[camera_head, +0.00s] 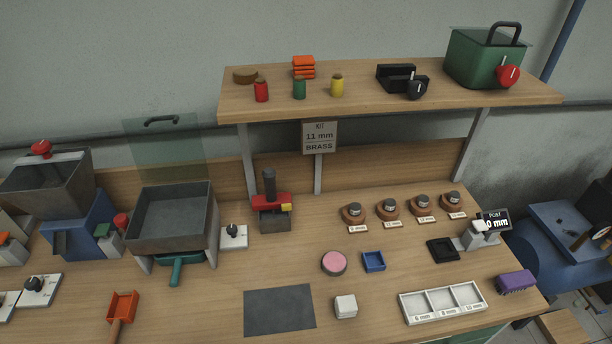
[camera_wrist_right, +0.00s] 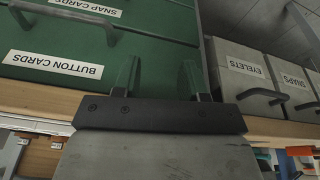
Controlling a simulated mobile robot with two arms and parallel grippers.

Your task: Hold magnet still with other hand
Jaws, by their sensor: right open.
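I cannot tell for sure which object is the magnet; nothing in view is labelled so. Small loose items on the bench in the head view include a round pink-topped pad (camera_head: 334,262), a white block (camera_head: 345,306) and a purple brush-like block (camera_head: 515,282). My right gripper (camera_wrist_right: 160,75) shows only in the right wrist view. Its two green fingers stand apart with nothing between them, in front of a green drawer front labelled BUTTON CARDS (camera_wrist_right: 40,45). My left gripper is in neither view.
The bench holds a grey tray (camera_head: 140,247), a dark mat (camera_head: 280,309), a blue dish (camera_head: 374,261) and a white three-part tray (camera_head: 403,309). A shelf (camera_head: 360,98) spans above. Grey drawers (camera_wrist_right: 240,75) labelled EYELETS and SNAPS stand right of the green ones.

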